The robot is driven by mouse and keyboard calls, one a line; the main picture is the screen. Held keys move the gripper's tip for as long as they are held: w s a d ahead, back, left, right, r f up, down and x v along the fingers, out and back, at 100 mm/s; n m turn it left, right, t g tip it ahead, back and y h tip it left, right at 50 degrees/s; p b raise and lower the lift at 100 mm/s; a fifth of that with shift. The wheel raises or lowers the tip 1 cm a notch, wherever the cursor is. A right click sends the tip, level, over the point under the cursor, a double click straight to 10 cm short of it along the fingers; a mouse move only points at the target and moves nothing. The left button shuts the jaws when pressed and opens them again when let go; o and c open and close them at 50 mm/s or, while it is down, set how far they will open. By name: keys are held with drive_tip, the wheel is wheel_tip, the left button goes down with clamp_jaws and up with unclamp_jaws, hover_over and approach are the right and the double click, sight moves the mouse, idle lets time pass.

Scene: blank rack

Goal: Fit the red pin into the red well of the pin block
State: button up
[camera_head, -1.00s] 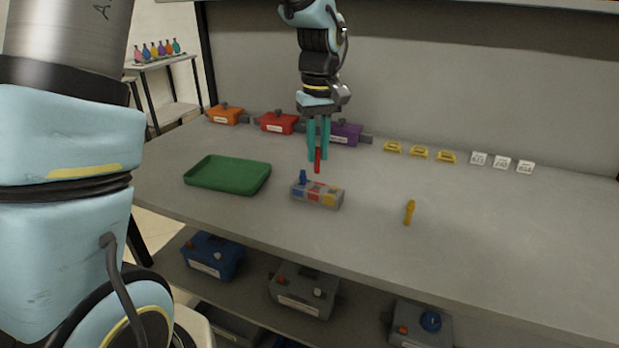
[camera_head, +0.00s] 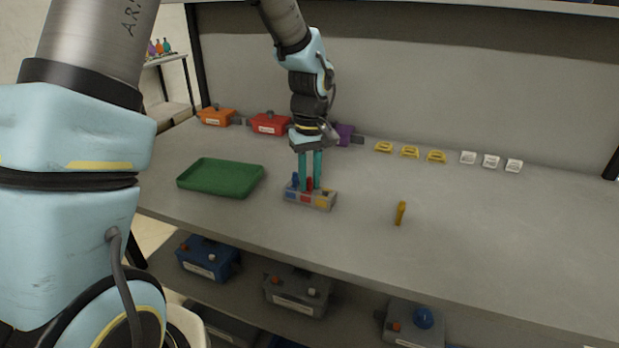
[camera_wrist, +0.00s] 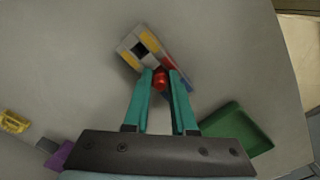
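The pin block (camera_head: 322,201) is a grey block with blue, red and yellow patches on the table. It also shows in the wrist view (camera_wrist: 136,42). My gripper (camera_head: 310,186) points down over its middle, its teal fingers closed on either side of the red pin (camera_head: 309,184). In the wrist view the pin's round red head (camera_wrist: 160,79) sits between the fingertips (camera_wrist: 160,76). The pin's lower end is at the red part of the block; its depth in the well is hidden. A blue pin (camera_head: 295,179) stands at the block's left end. A dark square opening shows near the yellow patches.
A yellow pin (camera_head: 400,213) is on the table right of the block. A green tray (camera_head: 220,178) is at the left. Orange (camera_head: 216,116), red (camera_head: 270,124) and purple (camera_head: 345,134) boxes, with yellow and white pieces, line the back.

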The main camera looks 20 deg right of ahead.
drive_tip(key=o, duration=0.4)
drive_tip(key=shift+c, duration=0.2)
wheel_tip(320, 180, up, 12)
drive_tip(key=r+b, duration=0.1)
drive_tip(key=b, duration=0.1)
drive_tip(key=w+a+f, duration=0.1)
drive_tip(key=a+f, duration=0.2)
drive_tip(key=a, duration=0.4)
drive_tip(key=w+a+f, duration=0.1)
drive_tip(key=a+f, duration=0.1)
drive_tip(key=a, duration=0.6)
drive_tip(key=s+a+f, duration=0.2)
drive_tip(key=s+a, duration=0.1)
drive_tip(key=a, duration=0.4)
drive_tip(key=s+a+f+m+t, duration=0.1)
drive_tip(key=s+a+f, duration=0.2)
drive_tip(key=a, duration=0.5)
drive_tip(key=shift+a+t, duration=0.15)
drive_tip(key=shift+t, duration=0.15)
